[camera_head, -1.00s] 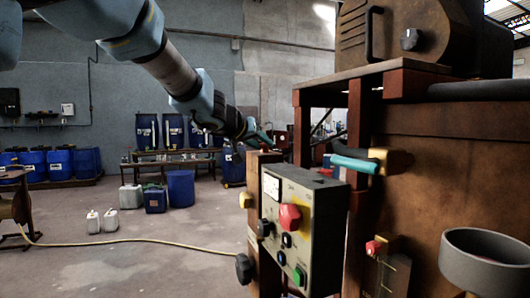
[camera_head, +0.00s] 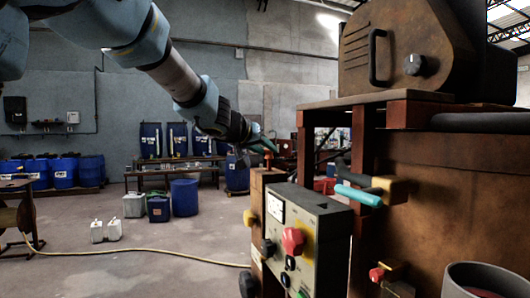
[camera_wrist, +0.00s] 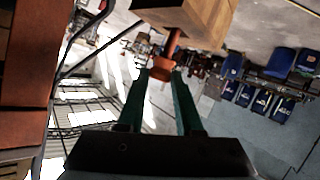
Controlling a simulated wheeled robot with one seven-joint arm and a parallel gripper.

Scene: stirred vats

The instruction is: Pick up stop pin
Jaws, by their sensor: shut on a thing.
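The stop pin appears as an orange-red piece (camera_wrist: 161,69) with a stem in the wrist view. Its head lies between the tips of my gripper's two green fingers (camera_wrist: 159,76), which are shut on it. The stem runs up toward a wooden block (camera_wrist: 187,18) at the top of the picture; I cannot tell whether it is still in the block. In the head view my gripper (camera_head: 268,147) is just above the wooden post (camera_head: 262,178) behind the control panel. The pin is too small and hidden to make out there.
The control panel (camera_head: 330,246), with knobs and a red button (camera_head: 293,240), stands in front of the post. A rusty vat housing (camera_head: 450,195) fills the right side, with a turquoise handle (camera_head: 357,195) sticking out. Blue drums (camera_head: 62,172) stand far left; open floor lies between.

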